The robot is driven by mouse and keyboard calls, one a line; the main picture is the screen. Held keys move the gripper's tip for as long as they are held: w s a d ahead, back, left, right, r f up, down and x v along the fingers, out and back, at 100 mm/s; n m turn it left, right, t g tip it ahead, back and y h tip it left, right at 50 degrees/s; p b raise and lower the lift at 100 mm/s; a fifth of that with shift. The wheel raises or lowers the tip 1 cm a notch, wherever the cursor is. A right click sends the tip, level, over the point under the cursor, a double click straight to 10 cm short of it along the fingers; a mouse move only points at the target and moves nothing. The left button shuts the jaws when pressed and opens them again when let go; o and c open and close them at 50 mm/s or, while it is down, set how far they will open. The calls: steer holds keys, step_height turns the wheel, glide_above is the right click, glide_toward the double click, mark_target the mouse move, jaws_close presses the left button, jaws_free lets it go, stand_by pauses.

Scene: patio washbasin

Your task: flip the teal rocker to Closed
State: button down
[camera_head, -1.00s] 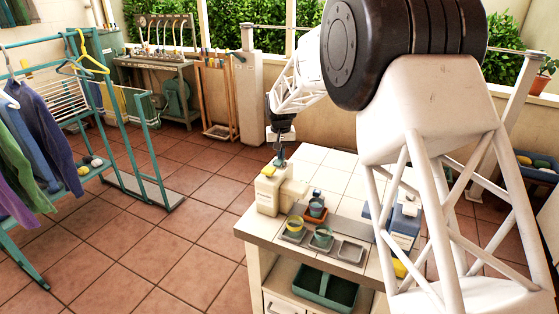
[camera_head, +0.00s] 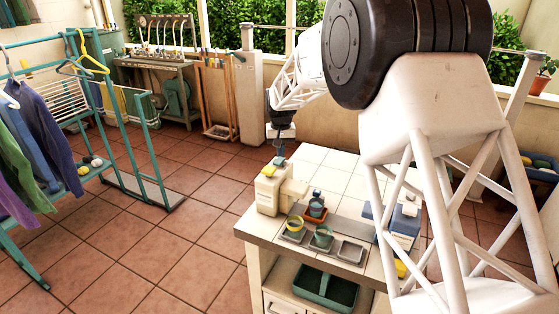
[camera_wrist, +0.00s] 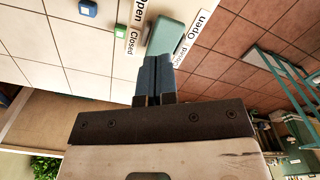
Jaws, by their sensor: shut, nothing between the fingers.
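The teal rocker (camera_wrist: 166,38) shows in the wrist view as a rounded block between two pairs of white labels. The Closed labels are at its end nearer my gripper, the Open labels at its far end. My gripper (camera_wrist: 152,62) is shut and empty, its blue fingertips at the Closed end, over the rocker's near edge. I cannot tell whether they touch or which way the rocker tilts. In the head view my gripper (camera_head: 280,156) points down just above the cream box (camera_head: 268,191); the rocker is too small to make out there.
The box stands at the left corner of a tiled counter (camera_head: 318,161). Trays (camera_head: 350,252) and small cups (camera_head: 323,233) are to its right. A blue-and-white box (camera_head: 402,226) stands beyond them. A teal clothes rack (camera_head: 146,133) is at the left, with open floor between.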

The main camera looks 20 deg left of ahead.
mark_target(283, 160)
steer(key=shift+r, duration=2.65)
steer(key=shift+d+r, duration=0.25)
steer(key=shift+d, duration=0.15)
steer(key=s+d+r+m, duration=0.1)
steer(key=s+d+r, duration=0.4)
steer(key=d, duration=0.7)
steer(key=s+d+r+m+t, duration=0.1)
steer(key=s+d+r, duration=0.4)
steer(key=d, duration=0.7)
steer(key=s+d+r+m, duration=0.1)
steer(key=s+d+r, duration=0.4)
steer(key=d, duration=0.8)
steer(key=s+d+f+m, duration=0.1)
steer(key=s+d+f, duration=0.1)
steer(key=s+d, duration=0.4)
steer(key=s+d+f+m+t, duration=0.1)
steer(key=s+d+f, duration=0.2)
steer(key=s+d, duration=0.4)
steer(key=s+d+f+m, duration=0.1)
steer(key=s+d, duration=0.6)
steer(key=s, duration=1.1)
steer(key=shift+s+f+t, duration=0.15)
steer(key=shift+f+t, duration=0.15)
steer(key=shift+f, duration=0.6)
